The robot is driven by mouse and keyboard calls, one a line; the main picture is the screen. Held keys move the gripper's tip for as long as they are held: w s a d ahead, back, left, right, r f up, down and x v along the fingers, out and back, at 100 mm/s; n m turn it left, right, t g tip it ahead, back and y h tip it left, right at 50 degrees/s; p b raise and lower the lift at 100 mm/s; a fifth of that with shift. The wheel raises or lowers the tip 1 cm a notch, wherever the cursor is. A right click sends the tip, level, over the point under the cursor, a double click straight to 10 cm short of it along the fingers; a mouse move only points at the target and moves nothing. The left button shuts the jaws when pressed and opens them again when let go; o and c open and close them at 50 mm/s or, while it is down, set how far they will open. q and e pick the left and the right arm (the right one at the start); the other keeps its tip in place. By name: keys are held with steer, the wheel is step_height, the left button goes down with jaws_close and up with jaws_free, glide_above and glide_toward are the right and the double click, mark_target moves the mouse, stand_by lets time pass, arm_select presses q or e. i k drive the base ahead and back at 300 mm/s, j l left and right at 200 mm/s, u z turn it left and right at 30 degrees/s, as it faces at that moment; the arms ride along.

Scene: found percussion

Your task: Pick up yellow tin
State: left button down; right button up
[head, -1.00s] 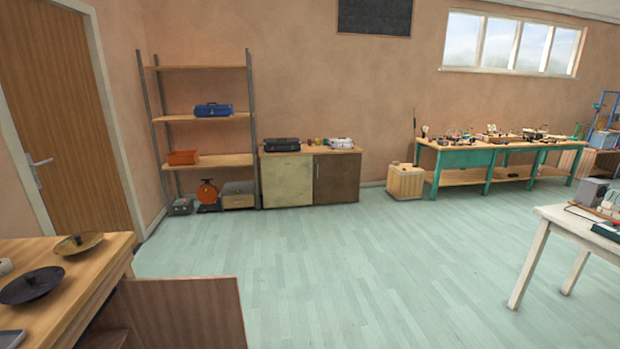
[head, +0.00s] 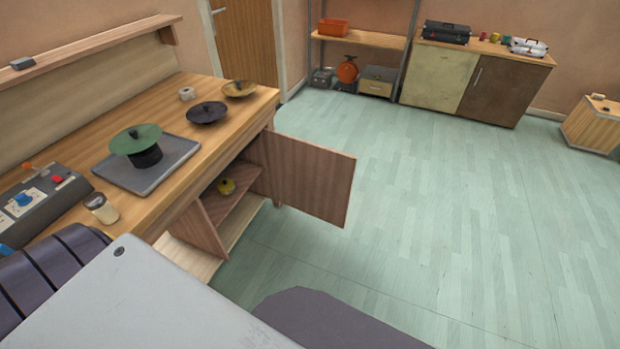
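A small yellow round thing (head: 226,186) with a dark top sits on a shelf inside the open cupboard under the wooden workbench. It may be the yellow tin, but it is too small to be sure. Another small yellow item (head: 494,38) stands on the far low cabinet; its kind cannot be told. Neither of my grippers is in view. Only grey and dark parts of my own body show at the bottom left.
The cupboard door (head: 308,181) stands open into the room. On the workbench (head: 160,105) are a grey tray (head: 111,174) with a green disc (head: 136,139), a dark disc (head: 207,112), a yellowish disc (head: 239,89), a jar (head: 101,208) and a control box (head: 40,205). The floor (head: 440,210) to the right is clear.

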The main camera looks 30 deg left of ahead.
mark_target(231, 191)
steer(key=i+l+u, duration=0.15)
steer(key=i+u, duration=0.3)
steer(key=i+l+u, duration=0.8)
steer(key=u, duration=0.15)
steer(key=i+l+u, duration=0.3)
steer(key=l+u, duration=0.15)
steer(key=i+l+u, duration=0.1)
steer(key=l+u, duration=0.35)
steer(key=l, duration=0.3)
steer(key=l+u, duration=0.45)
steer(key=l, duration=0.25)
steer(key=l+u, duration=0.45)
steer(key=l, duration=0.25)
steer(key=k+l+u, duration=0.2)
steer(key=l+u, duration=0.25)
steer(key=l, duration=0.25)
